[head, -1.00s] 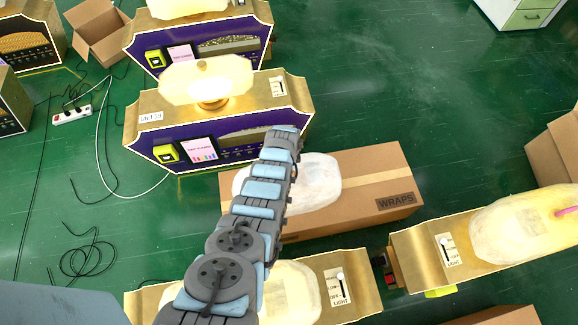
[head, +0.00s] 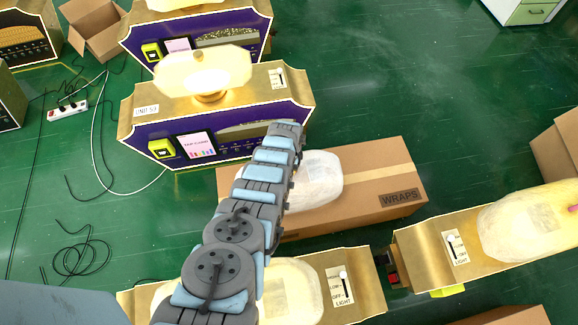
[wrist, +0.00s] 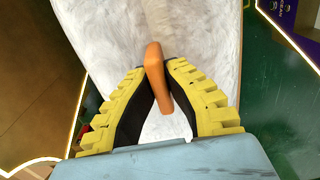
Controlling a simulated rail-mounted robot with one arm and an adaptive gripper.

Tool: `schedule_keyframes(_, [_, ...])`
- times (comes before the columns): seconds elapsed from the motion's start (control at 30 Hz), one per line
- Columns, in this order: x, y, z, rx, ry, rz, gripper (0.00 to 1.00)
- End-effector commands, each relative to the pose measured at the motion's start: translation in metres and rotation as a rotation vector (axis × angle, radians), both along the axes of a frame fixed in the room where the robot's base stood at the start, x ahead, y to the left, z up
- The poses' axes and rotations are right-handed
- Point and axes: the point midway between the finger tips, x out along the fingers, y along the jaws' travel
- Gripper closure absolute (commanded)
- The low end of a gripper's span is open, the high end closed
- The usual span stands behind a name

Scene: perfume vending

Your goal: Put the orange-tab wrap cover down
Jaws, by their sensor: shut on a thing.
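The orange-tab wrap cover (head: 318,180) is a whitish, translucent, rounded sheet over the top of the carton marked WRAPS in the head view. In the wrist view, the cover (wrist: 105,40) fills much of the picture. Its orange tab (wrist: 157,75) stands between the yellow and black fingers of my gripper (wrist: 160,68), which is shut on it. My arm hides the gripper, the tab and the cover's left part in the head view. I cannot tell whether the cover touches the carton.
The WRAPS carton (head: 372,210) stands on the green floor. A purple and gold vending unit (head: 220,125) with a glowing lamp is behind it. A gold unit (head: 365,285) is in front, and another gold unit (head: 425,265) with a pale cover is at right. Floor beyond the carton is clear.

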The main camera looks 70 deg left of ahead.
Motion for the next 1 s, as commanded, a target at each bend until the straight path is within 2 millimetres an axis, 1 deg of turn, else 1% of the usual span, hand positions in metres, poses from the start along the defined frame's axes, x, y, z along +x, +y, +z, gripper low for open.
schedule_keyframes(0.17, [0.000,0.000,-0.003,0.000,0.000,0.000,1.00])
schedule_keyframes(0.2, [0.000,0.000,-0.002,0.000,0.000,0.000,0.84])
schedule_keyframes(0.27, [0.000,0.000,-0.002,0.000,0.000,0.000,0.67])
schedule_keyframes(0.57, [0.000,0.000,-0.001,0.000,0.000,0.000,0.67])
schedule_keyframes(0.67, [0.000,0.000,0.003,0.000,0.000,0.000,0.67])
schedule_keyframes(0.77, [0.000,0.000,0.011,0.001,0.000,0.000,0.67])
schedule_keyframes(1.0, [0.000,0.000,0.039,0.002,-0.001,0.001,0.67])
